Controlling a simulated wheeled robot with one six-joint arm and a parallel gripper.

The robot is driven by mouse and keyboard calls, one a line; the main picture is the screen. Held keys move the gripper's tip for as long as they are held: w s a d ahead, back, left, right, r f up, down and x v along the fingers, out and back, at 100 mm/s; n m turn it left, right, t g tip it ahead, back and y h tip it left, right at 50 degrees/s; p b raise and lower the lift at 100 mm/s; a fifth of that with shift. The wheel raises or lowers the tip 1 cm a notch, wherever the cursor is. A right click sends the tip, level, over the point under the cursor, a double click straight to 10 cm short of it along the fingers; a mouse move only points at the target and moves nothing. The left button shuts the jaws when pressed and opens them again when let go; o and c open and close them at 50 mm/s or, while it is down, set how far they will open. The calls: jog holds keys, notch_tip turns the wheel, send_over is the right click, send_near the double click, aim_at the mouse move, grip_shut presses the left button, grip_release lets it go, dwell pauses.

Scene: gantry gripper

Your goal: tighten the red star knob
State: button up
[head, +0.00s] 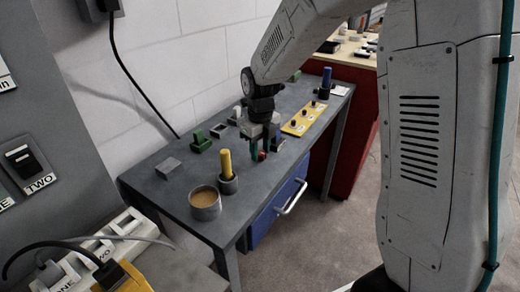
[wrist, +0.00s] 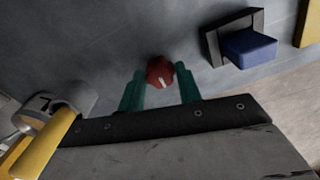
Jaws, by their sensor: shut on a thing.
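The red star knob (head: 262,155) stands on the grey workbench, low between my fingers in the head view. In the wrist view the knob (wrist: 160,71) is dark red with a white line on its top. My gripper (head: 256,157) reaches down to the bench from above. In the wrist view my gripper (wrist: 160,84) has a green finger on each side of the knob and is shut on it. The fingers partly hide the knob in the head view, and its base is hard to see.
A yellow cylinder (head: 226,164) stands in a grey holder, beside a round tan-topped cup (head: 205,203). A yellow plate (head: 303,118) with small knobs lies to the right. A blue block (wrist: 250,46) sits at a dark frame. A blue drawer (head: 277,211) is below the bench.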

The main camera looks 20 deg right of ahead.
aim_at(260, 153)
jog(key=o, duration=1)
notch_tip(260, 153, up, 8)
jog(key=shift+f, duration=0.1)
